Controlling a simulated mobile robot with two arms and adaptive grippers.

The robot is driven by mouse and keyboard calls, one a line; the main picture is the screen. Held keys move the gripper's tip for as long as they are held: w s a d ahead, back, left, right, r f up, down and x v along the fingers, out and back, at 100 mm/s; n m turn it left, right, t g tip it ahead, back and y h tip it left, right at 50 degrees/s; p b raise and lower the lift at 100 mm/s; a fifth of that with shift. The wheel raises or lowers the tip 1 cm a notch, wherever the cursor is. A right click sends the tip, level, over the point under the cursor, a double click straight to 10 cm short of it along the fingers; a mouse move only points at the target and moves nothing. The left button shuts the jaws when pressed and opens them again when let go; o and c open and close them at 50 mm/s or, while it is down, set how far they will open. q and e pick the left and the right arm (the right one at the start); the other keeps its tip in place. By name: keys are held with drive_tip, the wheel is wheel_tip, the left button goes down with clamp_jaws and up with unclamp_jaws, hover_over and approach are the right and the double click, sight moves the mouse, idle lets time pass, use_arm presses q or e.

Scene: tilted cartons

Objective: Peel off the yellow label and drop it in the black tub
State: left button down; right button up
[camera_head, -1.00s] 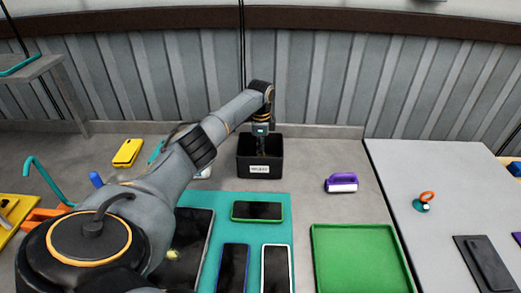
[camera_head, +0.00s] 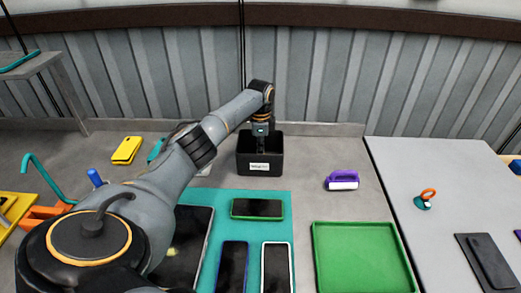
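The black tub (camera_head: 245,168) stands at the back of the grey bench and has a white printed label on its front. My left arm reaches across from the lower left, and my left gripper (camera_head: 261,150) points down at the tub's opening. The tub and wrist hide its fingertips, so I cannot tell whether they are open or shut. No yellow label can be made out clearly. A small yellowish patch (camera_head: 172,252) shows on the large dark tablet (camera_head: 190,235), partly behind my arm. My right gripper is not in view.
A teal mat (camera_head: 224,230) carries several phones and the tablet. A green tray (camera_head: 362,262) lies to its right. A purple-handled tool (camera_head: 342,180), a yellow item (camera_head: 127,150) and a raised grey panel (camera_head: 440,190) are nearby.

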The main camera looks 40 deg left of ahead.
use_arm(q)
drive_tip(key=shift+f, duration=0.35)
idle(0.7)
drive_tip(key=c, duration=1.4)
unclamp_jaws()
drive_tip(key=shift+c, duration=0.2)
drive_tip(key=shift+r, duration=0.1)
wheel_tip(320, 180, up, 20)
drive_tip(key=p, duration=0.9)
